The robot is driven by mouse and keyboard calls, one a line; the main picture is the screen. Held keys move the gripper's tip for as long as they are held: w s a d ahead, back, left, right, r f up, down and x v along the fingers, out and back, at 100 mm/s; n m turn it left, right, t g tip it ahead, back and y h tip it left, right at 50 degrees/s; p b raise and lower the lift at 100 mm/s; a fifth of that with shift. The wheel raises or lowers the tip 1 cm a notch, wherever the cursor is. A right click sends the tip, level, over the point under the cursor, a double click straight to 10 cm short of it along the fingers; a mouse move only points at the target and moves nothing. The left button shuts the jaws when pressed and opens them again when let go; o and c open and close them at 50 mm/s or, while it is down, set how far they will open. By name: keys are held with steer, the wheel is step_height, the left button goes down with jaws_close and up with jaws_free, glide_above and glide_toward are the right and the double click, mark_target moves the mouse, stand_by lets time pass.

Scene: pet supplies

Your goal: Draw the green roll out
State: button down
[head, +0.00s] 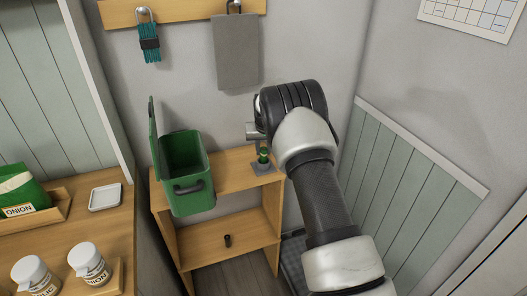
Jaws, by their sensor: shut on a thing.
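The green roll (263,155) shows as a small green piece at the right end of the wooden shelf unit's top. It is upright at a small grey holder (265,168); I cannot tell how deep it sits in it. My gripper (260,145) is over the holder, shut on the green roll from above. My wrist and arm hide much of the fingers and the space to the right of them.
A green bin (187,200) with its lid open stands left of my gripper on the wooden shelf unit (230,182). A small dark cylinder (227,241) is on the lower shelf. A grey towel (236,52) and a teal bundle (150,45) hang above. A counter with jars is left.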

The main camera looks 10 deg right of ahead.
mark_target(263, 149)
steer(key=shift+r+p, duration=0.7)
steer(key=shift+r, duration=1.4)
